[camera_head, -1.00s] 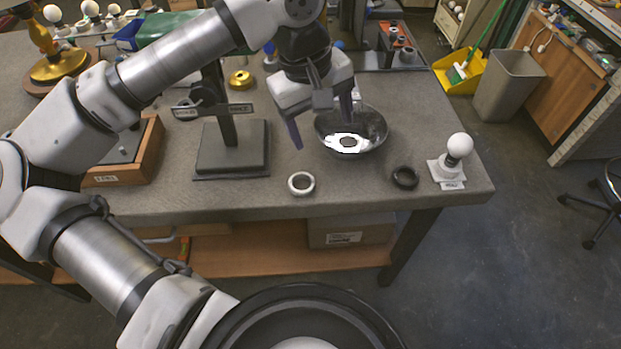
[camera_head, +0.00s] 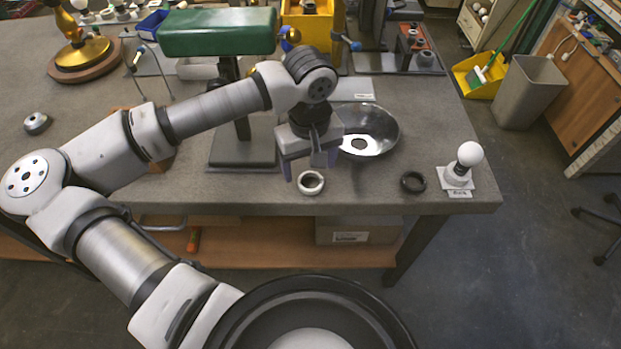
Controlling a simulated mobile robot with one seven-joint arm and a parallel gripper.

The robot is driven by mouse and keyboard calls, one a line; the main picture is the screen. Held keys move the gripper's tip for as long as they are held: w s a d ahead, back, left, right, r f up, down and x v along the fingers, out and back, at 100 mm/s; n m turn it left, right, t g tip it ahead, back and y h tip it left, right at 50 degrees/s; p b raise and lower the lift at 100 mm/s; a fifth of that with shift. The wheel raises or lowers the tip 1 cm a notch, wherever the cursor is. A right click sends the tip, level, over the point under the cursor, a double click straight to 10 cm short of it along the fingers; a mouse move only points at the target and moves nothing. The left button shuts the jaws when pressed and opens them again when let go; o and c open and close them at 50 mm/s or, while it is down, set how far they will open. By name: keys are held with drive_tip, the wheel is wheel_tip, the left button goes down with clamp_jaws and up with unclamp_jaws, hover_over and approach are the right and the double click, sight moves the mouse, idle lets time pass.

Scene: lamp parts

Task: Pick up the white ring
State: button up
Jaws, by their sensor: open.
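The white ring (camera_head: 311,183) lies flat on the grey workbench, near its front edge. My gripper (camera_head: 309,172) is open and points down, just above and behind the ring in the picture. One purple fingertip shows to the left of the ring and the other side of the jaws is near the ring's right. Nothing is held. I cannot tell the exact height of the fingertips over the bench.
A metal bowl-shaped shade (camera_head: 372,128) stands just right of my gripper. A black ring (camera_head: 413,182) and a white bulb on a socket (camera_head: 464,165) are farther right. A green-topped stand (camera_head: 218,32) is behind. The bench front (camera_head: 250,190) is clear beside the ring.

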sight(311, 185)
wheel_tip(311, 185, down, 4)
drive_tip(key=shift+d+f+p, duration=0.1)
drive_tip(key=shift+p, duration=0.5)
drive_tip(key=c, duration=1)
